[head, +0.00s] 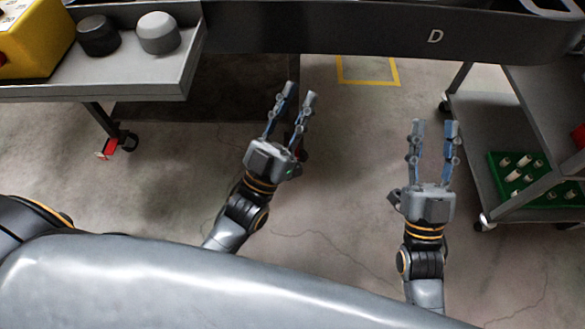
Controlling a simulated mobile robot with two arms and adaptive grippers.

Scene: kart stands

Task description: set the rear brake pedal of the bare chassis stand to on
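A caster (129,141) with a red pedal (109,148) stands on the floor at the left, at the foot of a dark leg. I cannot tell its on or off setting, nor whether it is the rear one. A small dark red part (302,152) shows beside my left gripper, mostly hidden by it. My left gripper (299,91) is open and empty, over the floor near the dark area under the stand. My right gripper (435,123) is open and empty, to the right of it. Neither gripper is near the left red pedal.
A dark beam marked D (480,38) crosses the top. A grey tray (120,88) at the left carries two knobs and a yellow box (38,42). A wheeled cart (470,150) with a green tray (497,178) stands right. A yellow floor outline (368,82) lies behind open floor.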

